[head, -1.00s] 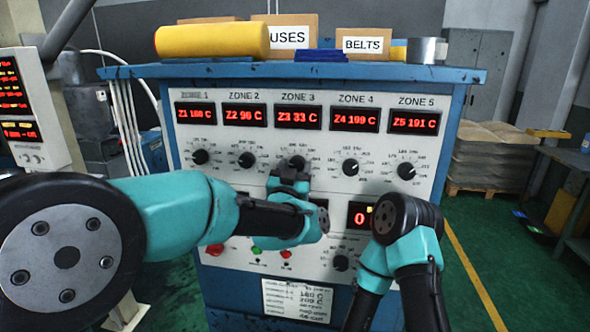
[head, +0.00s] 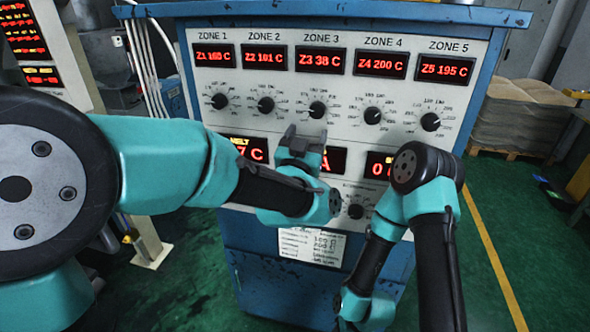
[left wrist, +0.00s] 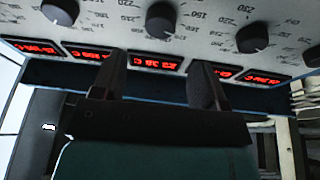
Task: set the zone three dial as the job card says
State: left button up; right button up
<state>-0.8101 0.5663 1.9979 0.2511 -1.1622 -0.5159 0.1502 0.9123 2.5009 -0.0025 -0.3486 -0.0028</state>
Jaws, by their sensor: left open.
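The zone three dial (head: 317,110) is a black knob under the red Z3 38 C readout (head: 321,61); its exact setting is too small to read. My left gripper (head: 300,140) is open and empty, just below and left of the dial in the head view. In the left wrist view its two fingers (left wrist: 155,80) stand apart, with the zone three dial (left wrist: 160,20) beyond them and not between them. The job card (head: 311,245) is a white sheet low on the cabinet; its lines are too small to read surely. My right arm shows, but its gripper does not.
Similar dials sit close on both sides, zone two (head: 266,105) and zone four (head: 373,115). Lower readouts (head: 381,165) and a lower knob (head: 355,211) lie near my arms. White cables (head: 147,70) run along the cabinet's left side.

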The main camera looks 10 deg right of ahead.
pick_arm(q)
jog(key=v, duration=1)
jog(key=shift+w+f, duration=0.1)
jog(key=w+a+f+n+g+y, duration=0.1)
jog(key=w+a+f+g, duration=0.1)
jog(key=a+f, duration=0.35)
jog(key=w+a+f+g+y, duration=0.2)
jog(key=f, duration=0.7)
jog(key=w+a+f+n+g+y, duration=0.1)
jog(key=w+a+f+g, duration=0.2)
jog(key=f, duration=0.4)
jog(key=s+a+f+n+g+y, duration=0.1)
jog(key=s+a+f+g, duration=0.1)
jog(key=a+f, duration=0.5)
jog(key=s+a+f+n+g+y, duration=0.15)
jog(key=a+f, duration=0.25)
jog(key=f, duration=0.5)
jog(key=s+a+f+n+g, duration=0.4)
jog(key=s+a+f+g, duration=0.3)
jog(key=s+a+f, duration=0.4)
jog(key=s+f, duration=0.3)
jog(key=s, duration=0.2)
jog(key=shift+s+f+g, duration=0.2)
jog(key=shift+s+g, duration=0.15)
